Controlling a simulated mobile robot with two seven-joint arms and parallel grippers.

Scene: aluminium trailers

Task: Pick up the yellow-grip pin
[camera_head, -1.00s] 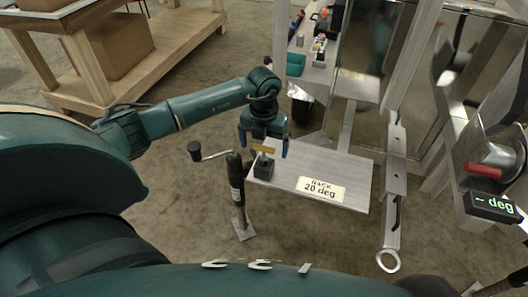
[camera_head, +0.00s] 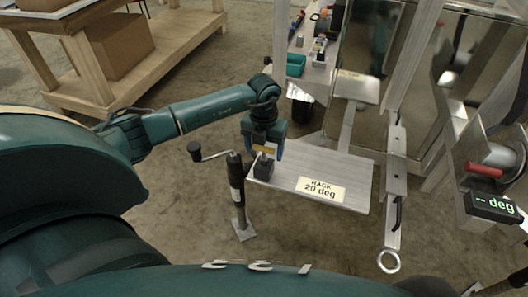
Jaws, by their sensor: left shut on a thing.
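The yellow-grip pin (camera_head: 265,148) is at the left end of a flat metal plate, over a small dark block (camera_head: 263,168). Only its yellow grip shows clearly; whether its shaft sits in the block cannot be told. My left gripper (camera_head: 264,149) comes down from above and is shut on the yellow grip. My right gripper is not in view.
The metal plate (camera_head: 355,185) carries a "RACK 20 deg" label. A jack with a crank (camera_head: 238,190) stands just left of it. A shelf with a green bin (camera_head: 295,66) is behind. A red-handled winch (camera_head: 484,169) and a "-- deg" display (camera_head: 493,207) are at the right.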

